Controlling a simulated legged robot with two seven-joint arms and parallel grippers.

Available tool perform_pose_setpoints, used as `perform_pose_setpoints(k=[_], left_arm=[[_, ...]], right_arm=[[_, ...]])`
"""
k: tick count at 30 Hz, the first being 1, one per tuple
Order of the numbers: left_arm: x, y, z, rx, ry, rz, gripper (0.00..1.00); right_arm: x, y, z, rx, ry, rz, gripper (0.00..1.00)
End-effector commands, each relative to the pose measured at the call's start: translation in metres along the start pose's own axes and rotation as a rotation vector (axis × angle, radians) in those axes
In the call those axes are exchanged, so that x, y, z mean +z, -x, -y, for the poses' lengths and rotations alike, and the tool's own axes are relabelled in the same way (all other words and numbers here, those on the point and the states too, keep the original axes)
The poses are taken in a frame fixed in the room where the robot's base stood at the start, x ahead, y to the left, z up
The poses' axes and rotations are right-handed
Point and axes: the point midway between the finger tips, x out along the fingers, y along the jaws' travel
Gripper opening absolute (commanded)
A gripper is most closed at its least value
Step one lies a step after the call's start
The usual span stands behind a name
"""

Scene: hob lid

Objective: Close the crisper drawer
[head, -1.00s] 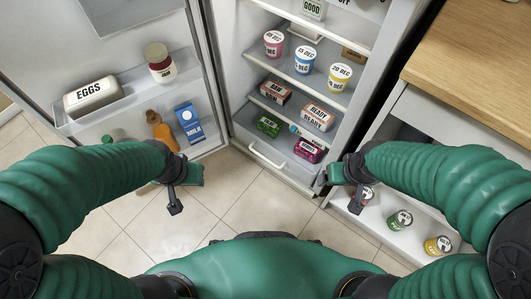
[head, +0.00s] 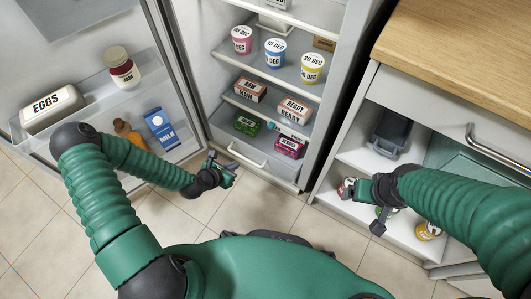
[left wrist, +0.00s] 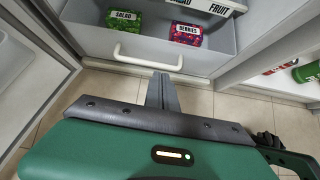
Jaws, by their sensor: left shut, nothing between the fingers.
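The crisper drawer (head: 262,167) is at the bottom of the fridge, pulled out so its inside shows. A green salad pack (head: 247,124) and a pink berries pack (head: 290,146) lie in it. Its white bar handle (head: 246,156) is on the front, and also shows in the left wrist view (left wrist: 147,60). My left gripper (head: 232,170) is shut and empty, low in front of the drawer front, just below the handle; in the left wrist view its fingers (left wrist: 162,85) point at the drawer, apparently apart from it. My right gripper (head: 350,188) is by the right cabinet; its jaws are unclear.
The open fridge door (head: 190,140) stands to the left, with eggs, jam and milk on its shelves. Fridge shelves above the drawer hold pots and boxes. A cabinet (head: 345,145) with cans stands to the right. Tiled floor (head: 180,225) is clear before the fridge.

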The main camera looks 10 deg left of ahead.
Motion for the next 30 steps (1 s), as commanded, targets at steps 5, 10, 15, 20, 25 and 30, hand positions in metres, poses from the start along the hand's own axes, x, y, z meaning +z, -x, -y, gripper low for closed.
perform_pose_setpoints(k=[5,10,15,20,25,30], left_arm=[[-0.002,-0.018,-0.001,0.006,0.036,0.011,0.00],[-0.004,-0.054,0.000,0.005,0.033,0.010,0.00],[-0.004,-0.092,0.000,0.004,0.031,0.009,0.00],[0.009,-0.117,-0.001,0.005,0.028,0.011,0.00],[0.025,-0.128,-0.002,0.005,0.030,0.009,0.00],[0.029,-0.129,-0.002,0.004,0.035,0.006,0.00]], right_arm=[[0.003,-0.011,0.000,0.000,0.000,0.000,0.82],[0.008,-0.034,0.000,0.000,0.000,0.000,0.82],[0.013,-0.058,0.000,0.000,0.000,0.000,0.82],[0.018,-0.076,0.000,0.000,0.000,0.000,0.82],[0.020,-0.085,0.000,0.000,0.000,0.000,0.82],[0.020,-0.085,0.000,0.000,0.000,0.000,0.82]])
